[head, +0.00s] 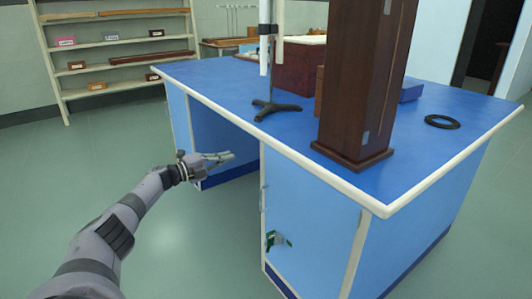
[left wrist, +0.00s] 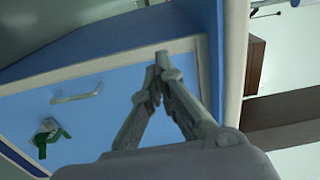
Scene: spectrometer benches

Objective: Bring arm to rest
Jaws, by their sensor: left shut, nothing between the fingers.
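My left gripper (head: 222,158) is at the end of my grey left arm, in front of the open knee space of the blue bench (head: 238,103). It is below the level of the bench top and apart from the bench in the head view. In the left wrist view its fingers (left wrist: 160,62) meet at the tips, with nothing between them. My right gripper does not show in either view.
A dark wooden column (head: 365,85) and a black stand (head: 277,108) are on the bench, with a black ring (head: 442,122) at right. A green item (head: 273,240) is on the cabinet door. A shelf unit (head: 122,59) stands behind. Floor at left is clear.

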